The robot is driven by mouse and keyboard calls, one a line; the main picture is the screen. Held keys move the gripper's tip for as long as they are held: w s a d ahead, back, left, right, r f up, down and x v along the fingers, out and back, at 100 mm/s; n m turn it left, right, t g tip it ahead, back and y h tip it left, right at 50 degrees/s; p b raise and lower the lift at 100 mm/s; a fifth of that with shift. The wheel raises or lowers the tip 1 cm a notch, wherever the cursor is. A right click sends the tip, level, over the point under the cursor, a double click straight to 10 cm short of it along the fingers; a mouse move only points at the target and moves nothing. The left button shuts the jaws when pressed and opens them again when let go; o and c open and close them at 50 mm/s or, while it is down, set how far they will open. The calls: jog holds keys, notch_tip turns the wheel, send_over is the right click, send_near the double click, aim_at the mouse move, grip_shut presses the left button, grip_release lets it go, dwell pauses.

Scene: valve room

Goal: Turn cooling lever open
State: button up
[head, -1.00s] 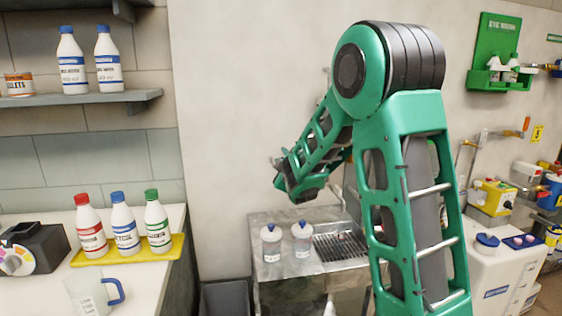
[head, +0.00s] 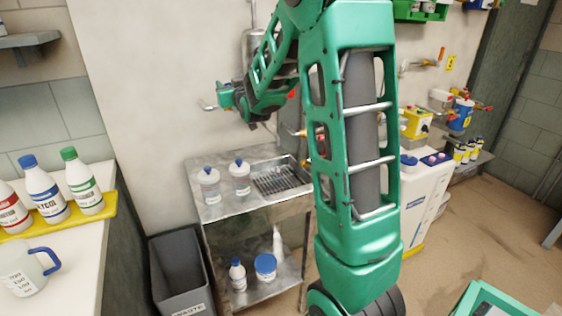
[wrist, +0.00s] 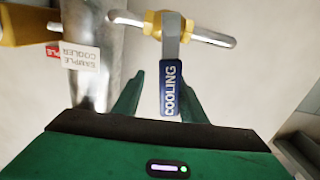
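In the wrist view the cooling lever (wrist: 170,88) has a blue sleeve with white "COOLING" lettering and hangs down from a valve on a silver pipe with a yellow fitting. My gripper (wrist: 162,82) is open. Its two green fingers stand either side of the sleeve, the right finger nearer to it. I see no clear contact, and how deep the sleeve sits between them is hard to tell. In the head view the lever cannot be made out; my arm covers much of that wall area.
Below the wall piping stands a steel bench (head: 219,208) with two white bottles and a drain grate. A grey bin (head: 182,270) stands at its left.

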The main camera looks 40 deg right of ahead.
jog(key=shift+s+d+m, duration=0.25)
jog(key=shift+s+m, duration=0.15)
jog(key=shift+s, duration=0.05)
jog(key=v, duration=1)
jog(key=s+f+g+y, duration=0.1)
jog(key=s+f+g, duration=0.4)
jog(key=s+f, duration=0.2)
jog(key=s+f+m+g+y, duration=0.1)
jog(key=s+f+g, duration=0.4)
jog(key=s, duration=0.7)
notch_tip(320, 180, down, 3)
jog(key=shift+r+g, duration=0.25)
jog(key=shift+g, duration=0.15)
jog(key=shift+s, duration=0.15)
